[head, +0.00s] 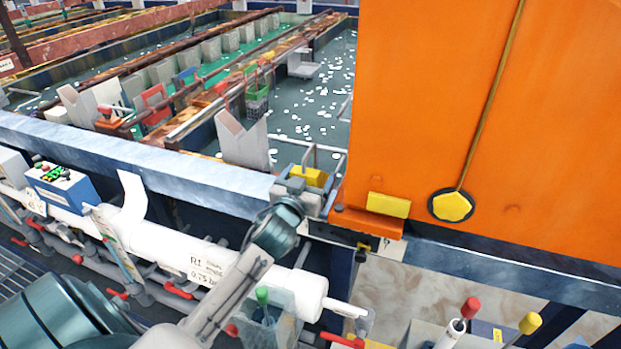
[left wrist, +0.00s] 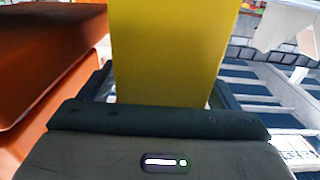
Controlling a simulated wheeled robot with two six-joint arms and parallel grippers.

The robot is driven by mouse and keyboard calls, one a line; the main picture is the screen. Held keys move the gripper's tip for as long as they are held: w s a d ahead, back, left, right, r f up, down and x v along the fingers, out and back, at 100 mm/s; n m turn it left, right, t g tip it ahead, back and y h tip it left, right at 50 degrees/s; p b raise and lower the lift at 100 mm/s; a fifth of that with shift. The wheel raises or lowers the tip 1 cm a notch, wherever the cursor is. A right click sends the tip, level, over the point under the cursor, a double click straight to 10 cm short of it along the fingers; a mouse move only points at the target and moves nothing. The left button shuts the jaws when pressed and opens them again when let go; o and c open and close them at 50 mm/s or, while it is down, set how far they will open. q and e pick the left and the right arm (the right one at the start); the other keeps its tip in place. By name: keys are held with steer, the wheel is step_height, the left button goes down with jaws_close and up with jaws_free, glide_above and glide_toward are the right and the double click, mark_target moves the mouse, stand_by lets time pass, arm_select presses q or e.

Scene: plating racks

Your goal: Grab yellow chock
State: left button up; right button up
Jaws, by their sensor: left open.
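A yellow chock (head: 311,176) stands at the end of my left arm, beside the lower left corner of the big orange panel. It fills the upper middle of the left wrist view (left wrist: 168,50), very close to the camera. My left gripper (head: 303,186) is open around this block, with a dark finger partly showing on each side of it. The block hides the fingertips, so I cannot tell whether they touch it. Another yellow block (head: 388,205) sits on an orange ledge just to the right. My right gripper is not in view.
A blue-grey beam (head: 130,155) and a white pipe (head: 150,225) run nearby. Tanks of liquid (head: 310,105) lie behind. Levers with coloured knobs (head: 530,323) stand lower right.

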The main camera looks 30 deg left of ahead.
arm_select(q)
steer(key=shift+w+a+f, duration=0.1)
steer(key=shift+w+f, duration=0.05)
steer(key=shift+w, duration=0.4)
steer(key=shift+s, duration=0.1)
steer(key=c, duration=1.4)
steer(key=shift+c, duration=1)
steer(key=shift+r, duration=0.25)
